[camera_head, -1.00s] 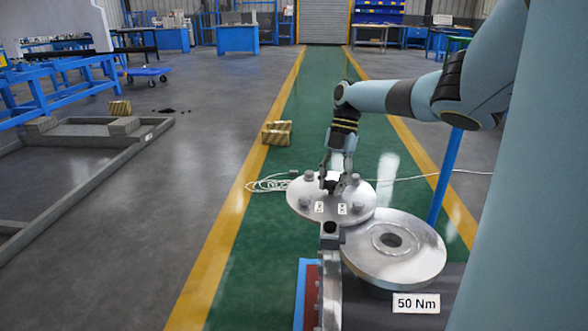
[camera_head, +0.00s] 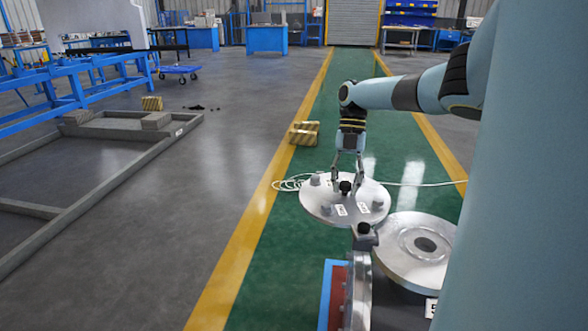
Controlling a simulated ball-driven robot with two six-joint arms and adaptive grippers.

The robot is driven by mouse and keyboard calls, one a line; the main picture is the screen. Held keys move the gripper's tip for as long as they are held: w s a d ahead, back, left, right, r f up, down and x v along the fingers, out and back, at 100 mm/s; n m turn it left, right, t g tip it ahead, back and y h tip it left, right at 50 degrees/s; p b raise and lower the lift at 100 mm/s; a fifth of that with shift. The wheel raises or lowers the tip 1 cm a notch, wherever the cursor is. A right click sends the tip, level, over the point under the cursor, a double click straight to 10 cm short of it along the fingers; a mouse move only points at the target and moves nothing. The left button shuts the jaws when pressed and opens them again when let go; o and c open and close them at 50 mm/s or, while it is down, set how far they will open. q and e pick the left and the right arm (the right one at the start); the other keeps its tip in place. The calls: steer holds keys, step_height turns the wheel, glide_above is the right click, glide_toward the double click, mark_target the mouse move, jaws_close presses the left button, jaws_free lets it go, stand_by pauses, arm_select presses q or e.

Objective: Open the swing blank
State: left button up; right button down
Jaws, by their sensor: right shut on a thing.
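The swing blank (camera_head: 326,207) is a round silver plate with several bolt heads and two small white labels. It is swung out to the left of the flanged shell (camera_head: 399,262), whose round face with a dark central hole (camera_head: 425,244) is largely uncovered. A hinge post (camera_head: 364,234) with a dark top stands between the two. My right gripper (camera_head: 346,187) points down over the blank and is shut on the dark knob at its middle. My left gripper is not in view.
A silver upright bracket with a red and blue base (camera_head: 331,297) stands below the hinge. A white cable (camera_head: 290,184) lies on the green lane behind the blank. Striped blocks (camera_head: 304,133) sit by the yellow line. Grey floor framing (camera_head: 95,195) lies at left; the floor between is clear.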

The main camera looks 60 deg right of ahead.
steer(key=c, duration=1)
jaws_free()
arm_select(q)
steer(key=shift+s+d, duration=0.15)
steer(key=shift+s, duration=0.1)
arm_select(e)
steer(key=v, duration=1.2)
steer(key=shift+f, duration=0.1)
